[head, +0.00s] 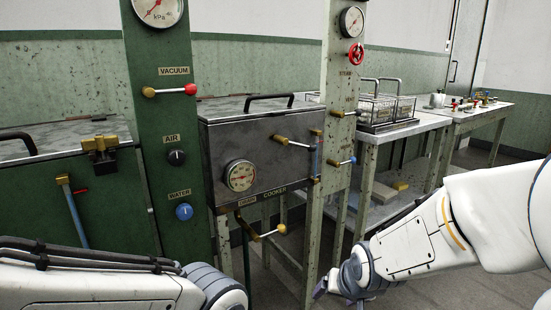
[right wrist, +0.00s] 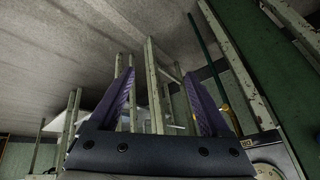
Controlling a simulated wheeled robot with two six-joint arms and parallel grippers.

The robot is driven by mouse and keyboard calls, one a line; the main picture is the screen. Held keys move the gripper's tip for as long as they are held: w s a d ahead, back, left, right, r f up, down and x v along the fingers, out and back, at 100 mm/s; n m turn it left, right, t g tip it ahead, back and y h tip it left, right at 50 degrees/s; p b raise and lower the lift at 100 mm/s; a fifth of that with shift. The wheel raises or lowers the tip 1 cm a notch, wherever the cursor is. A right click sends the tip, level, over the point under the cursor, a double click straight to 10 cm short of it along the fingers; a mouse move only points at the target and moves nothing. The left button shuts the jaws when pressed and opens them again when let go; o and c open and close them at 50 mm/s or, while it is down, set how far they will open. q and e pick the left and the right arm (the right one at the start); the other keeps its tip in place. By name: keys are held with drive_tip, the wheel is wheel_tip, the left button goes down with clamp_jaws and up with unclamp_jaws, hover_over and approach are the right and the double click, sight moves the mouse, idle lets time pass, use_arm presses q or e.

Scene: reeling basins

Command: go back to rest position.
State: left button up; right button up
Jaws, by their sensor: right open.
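My right arm comes in from the right in the head view, and its gripper (head: 326,287) hangs low in front of the cooker stand's legs. In the right wrist view the gripper (right wrist: 165,80) shows two purple fingers spread apart with nothing between them. The right gripper is open and touches nothing that I can see. My left arm lies along the bottom left of the head view; its gripper is out of the picture.
The grey cooker (head: 260,155) with its gauge and valve levers stands ahead. A green post (head: 158,105) carries the vacuum lever (head: 168,91), air knob (head: 177,157) and water knob (head: 184,211). Open floor lies below.

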drive_tip(key=s+d+f+n+g+h, duration=0.1)
drive_tip(key=s+d+f+n+g, duration=0.2)
drive_tip(key=s+d, duration=0.4)
drive_tip(key=s+a+r+n+g+y, duration=0.1)
drive_tip(key=s+a+r+n+g, duration=0.15)
drive_tip(key=s+a, duration=0.5)
drive_tip(key=s+a+r+n+g, duration=0.1)
drive_tip(key=s+a+r+n, duration=0.3)
drive_tip(key=s+a, duration=0.35)
wheel_tip(320, 180, up, 36)
drive_tip(key=p, duration=3.7)
drive_tip(key=shift+w, duration=0.25)
drive_tip(key=shift+d+t, duration=0.1)
drive_tip(key=shift+t, duration=0.15)
